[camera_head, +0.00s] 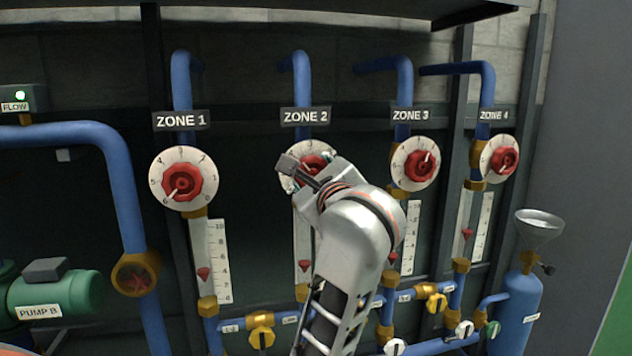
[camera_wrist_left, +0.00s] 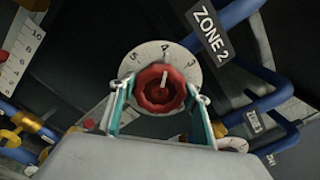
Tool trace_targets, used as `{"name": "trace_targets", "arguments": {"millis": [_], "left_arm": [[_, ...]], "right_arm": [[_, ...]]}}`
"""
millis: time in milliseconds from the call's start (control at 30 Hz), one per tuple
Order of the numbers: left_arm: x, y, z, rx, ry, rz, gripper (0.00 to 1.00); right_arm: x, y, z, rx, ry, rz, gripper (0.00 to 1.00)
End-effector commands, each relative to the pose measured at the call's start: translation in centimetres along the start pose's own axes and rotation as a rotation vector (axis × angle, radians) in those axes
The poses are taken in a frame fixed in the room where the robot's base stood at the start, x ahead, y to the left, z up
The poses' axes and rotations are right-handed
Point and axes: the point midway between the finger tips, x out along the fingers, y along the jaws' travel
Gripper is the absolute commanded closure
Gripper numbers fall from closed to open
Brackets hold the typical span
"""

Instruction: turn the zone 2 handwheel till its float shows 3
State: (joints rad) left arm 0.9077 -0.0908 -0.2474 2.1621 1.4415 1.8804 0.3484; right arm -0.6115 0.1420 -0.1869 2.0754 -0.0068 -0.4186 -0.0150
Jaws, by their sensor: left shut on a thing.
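The red zone 2 handwheel (camera_head: 312,167) sits on a white numbered dial under the ZONE 2 sign (camera_head: 305,116). My left gripper (camera_head: 300,176) is at this wheel and hides much of it in the head view. In the left wrist view the red wheel (camera_wrist_left: 160,89) lies between the two fingers of my left gripper (camera_wrist_left: 158,103), which is shut on it. The wheel's white mark points up, close to a number at the dial's top. The zone 2 float (camera_head: 305,266) is a red marker low in its tube; my arm hides part of the scale, so its reading is unclear. My right gripper is not in view.
Zone 1 handwheel (camera_head: 183,182) stands to the left, zone 3 handwheel (camera_head: 420,166) and zone 4 handwheel (camera_head: 505,160) to the right. Blue pipes and yellow valves (camera_head: 261,333) run below. A blue cylinder (camera_head: 516,312) with a funnel stands at right.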

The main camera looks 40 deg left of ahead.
Motion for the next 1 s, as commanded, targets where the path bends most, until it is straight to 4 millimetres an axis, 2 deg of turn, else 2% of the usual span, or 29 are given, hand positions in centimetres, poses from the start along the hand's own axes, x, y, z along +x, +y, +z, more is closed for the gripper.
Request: {"name": "trace_targets", "arguments": {"millis": [67, 400, 1000], "left_arm": [[0.1, 0.2, -0.6, -0.057, 0.005, 0.002, 0.75], [0.0, 0.1, -0.3, -0.229, 0.003, 0.002, 0.75], [0.0, 0.0, 0.0, -0.276, 0.001, 0.000, 0.75]], "right_arm": [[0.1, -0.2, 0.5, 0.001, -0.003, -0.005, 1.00], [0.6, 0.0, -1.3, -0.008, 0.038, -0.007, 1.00], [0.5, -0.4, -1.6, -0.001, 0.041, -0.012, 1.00]]}}
